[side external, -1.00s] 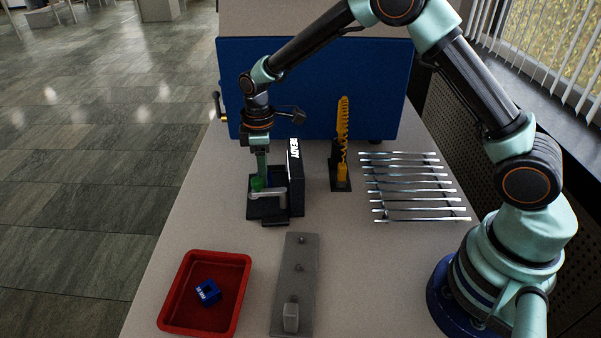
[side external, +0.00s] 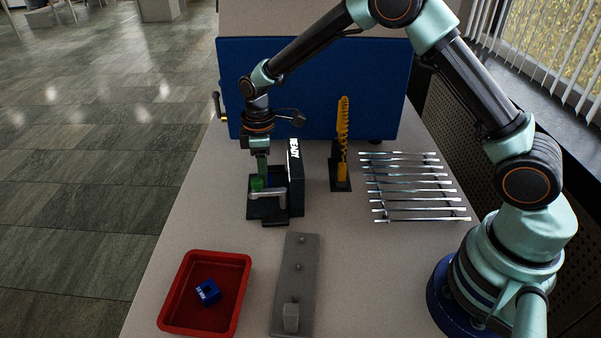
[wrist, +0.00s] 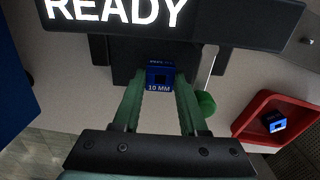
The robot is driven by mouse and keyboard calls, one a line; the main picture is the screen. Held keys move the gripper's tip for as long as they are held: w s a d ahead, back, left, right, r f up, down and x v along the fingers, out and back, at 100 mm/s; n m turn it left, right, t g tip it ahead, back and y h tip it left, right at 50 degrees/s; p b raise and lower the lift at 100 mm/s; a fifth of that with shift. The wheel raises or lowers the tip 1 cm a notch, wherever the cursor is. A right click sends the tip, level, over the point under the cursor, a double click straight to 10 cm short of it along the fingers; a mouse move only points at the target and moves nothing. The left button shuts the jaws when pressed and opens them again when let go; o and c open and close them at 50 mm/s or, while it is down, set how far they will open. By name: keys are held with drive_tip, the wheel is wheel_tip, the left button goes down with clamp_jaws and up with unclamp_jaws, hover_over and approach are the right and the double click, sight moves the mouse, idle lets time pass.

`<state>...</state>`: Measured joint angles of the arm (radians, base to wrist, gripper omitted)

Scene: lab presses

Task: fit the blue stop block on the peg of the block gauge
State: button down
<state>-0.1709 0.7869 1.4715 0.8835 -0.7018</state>
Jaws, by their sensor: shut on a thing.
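A blue block marked 10 MM (wrist: 160,78), with a dark square hole, sits between the green fingers of my gripper (wrist: 160,84) in the wrist view. My gripper (side external: 262,174) is shut on it, low over the black device with the READY display (side external: 295,176). The device's base (side external: 268,212) is under the fingers. I cannot tell whether the block sits on a peg. A second blue block (side external: 208,292) lies in the red tray (side external: 163,318); it also shows in the wrist view (wrist: 274,122).
A silver lever (side external: 268,193) with a green knob (wrist: 206,103) is close beside the fingers. A grey plate (side external: 297,255) with pegs and a grey block (side external: 291,317) lies in front. A yellow upright piece (side external: 342,135) and a rack of rods (side external: 415,187) stand to the right.

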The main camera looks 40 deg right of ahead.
drive_tip(key=shift+f, duration=0.9)
drive_tip(key=shift+c, duration=1.8)
unclamp_jaws()
wheel_tip(320, 180, up, 12)
drive_tip(key=shift+r, duration=0.1)
drive_tip(key=s+d+r+m+t, duration=0.3)
drive_tip(key=s+d+r+m, duration=0.2)
drive_tip(key=s+r, duration=0.4)
drive_tip(key=s+d+r+m+t, duration=0.1)
drive_tip(key=s+m, duration=0.4)
drive_tip(key=s, duration=0.5)
drive_tip(key=shift+s+d+r+t, duration=0.2)
drive_tip(key=shift+s+d+t, duration=0.1)
drive_tip(key=shift+d+t, duration=0.7)
